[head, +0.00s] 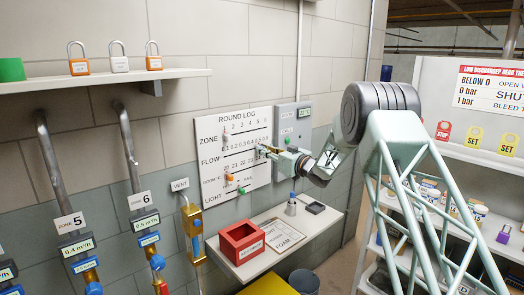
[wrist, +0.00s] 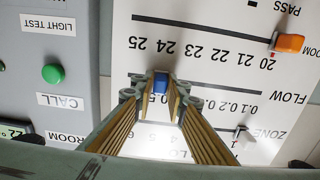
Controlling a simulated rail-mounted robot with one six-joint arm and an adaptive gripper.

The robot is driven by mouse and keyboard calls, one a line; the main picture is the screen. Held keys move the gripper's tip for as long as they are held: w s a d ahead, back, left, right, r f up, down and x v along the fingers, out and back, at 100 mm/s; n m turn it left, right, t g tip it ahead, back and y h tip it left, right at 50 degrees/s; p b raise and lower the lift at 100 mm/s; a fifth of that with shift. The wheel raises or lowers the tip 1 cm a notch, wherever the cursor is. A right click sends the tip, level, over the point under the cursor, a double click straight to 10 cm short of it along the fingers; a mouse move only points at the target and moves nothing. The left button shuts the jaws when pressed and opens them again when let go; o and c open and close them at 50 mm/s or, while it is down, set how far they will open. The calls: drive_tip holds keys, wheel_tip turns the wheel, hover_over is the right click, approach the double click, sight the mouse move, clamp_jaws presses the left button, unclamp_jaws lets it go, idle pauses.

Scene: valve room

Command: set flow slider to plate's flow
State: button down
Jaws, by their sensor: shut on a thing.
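The flow slider, a small blue knob (wrist: 160,82), sits on the FLOW row of the white ROUND LOG board (head: 208,130). My gripper (wrist: 160,88) is shut on it. In the wrist view, which is upside down, its fingers cover the middle of the FLOW scale; a 0.5 shows partly beside the knob. In the head view my gripper (head: 264,151) is at the board's right part. Flow plates on the pipes at left read 0.4 m³/h (head: 76,248) under ZONE 5 and 0.5 m³/h (head: 147,223) under ZONE 6. The exact slider reading is hidden.
The board also has a pale zone slider (wrist: 243,134), an orange slider (wrist: 289,43) and a green slider (head: 242,190). A grey panel (wrist: 55,75) with a green button adjoins the board. Below is a shelf with a red box (head: 241,243). Padlocks stand on the upper shelf (head: 110,80).

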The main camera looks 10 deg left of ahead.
drive_tip(key=c, duration=2.6)
unclamp_jaws()
drive_tip(key=shift+c, duration=0.2)
drive_tip(key=shift+d, duration=0.1)
drive_tip(key=v, duration=1.2)
drive_tip(key=shift+r, duration=0.1)
